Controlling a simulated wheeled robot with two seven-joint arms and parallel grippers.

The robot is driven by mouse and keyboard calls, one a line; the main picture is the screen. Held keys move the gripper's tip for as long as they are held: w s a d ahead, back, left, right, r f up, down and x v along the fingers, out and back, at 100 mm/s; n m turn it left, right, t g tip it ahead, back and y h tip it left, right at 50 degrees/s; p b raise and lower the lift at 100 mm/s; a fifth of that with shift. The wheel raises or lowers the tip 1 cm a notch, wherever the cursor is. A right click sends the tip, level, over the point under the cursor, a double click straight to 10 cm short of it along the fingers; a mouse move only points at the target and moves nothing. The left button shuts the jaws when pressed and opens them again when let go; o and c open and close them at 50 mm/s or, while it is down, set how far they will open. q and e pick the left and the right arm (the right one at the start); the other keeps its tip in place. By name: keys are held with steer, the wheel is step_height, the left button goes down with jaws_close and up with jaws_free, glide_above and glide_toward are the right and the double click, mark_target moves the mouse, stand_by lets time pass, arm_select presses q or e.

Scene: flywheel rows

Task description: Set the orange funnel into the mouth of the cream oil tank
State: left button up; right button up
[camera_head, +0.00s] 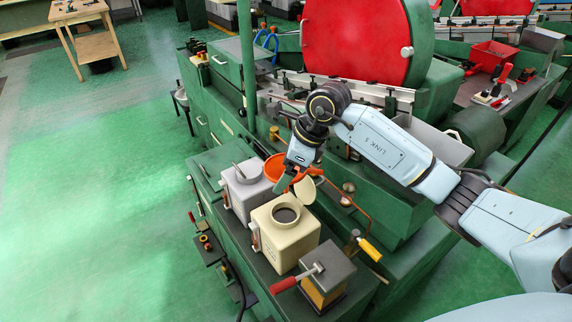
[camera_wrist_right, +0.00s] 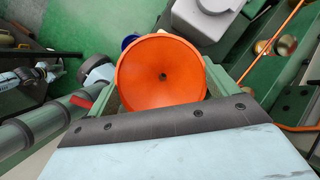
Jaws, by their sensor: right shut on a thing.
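The orange funnel (camera_head: 274,167) shows in the head view partly behind my right gripper (camera_head: 289,183). In the right wrist view the funnel (camera_wrist_right: 160,78) has its wide bowl facing the camera, between the green fingers (camera_wrist_right: 165,85) of that gripper. The gripper is shut on it. The cream oil tank (camera_head: 284,244) stands on the green machine ledge, its round dark mouth (camera_head: 286,214) open at the top. A cream disc (camera_head: 305,191) stands up behind the mouth. The funnel is above and behind the tank, apart from the mouth. My left gripper is not in view.
A grey tank (camera_head: 247,190) stands just left of the cream tank. A box with a red-handled lever (camera_head: 286,284) stands in front of it. A copper pipe with a yellow handle (camera_head: 369,248) runs at the right. Open green floor (camera_head: 90,200) lies left.

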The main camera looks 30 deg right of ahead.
mark_target(286, 191)
step_height(286, 191, down, 6)
steer(key=b, duration=0.3)
steer(key=shift+r+b, duration=0.2)
steer(key=shift+b, duration=0.15)
steer(key=shift+f+b, duration=1.65)
steer(key=shift+f, duration=0.3)
steer(key=shift+f+b, duration=0.35)
steer(key=shift+b, duration=0.05)
steer(key=o, duration=0.8)
steer(key=v, duration=1.3)
steer(key=shift+r, duration=0.2)
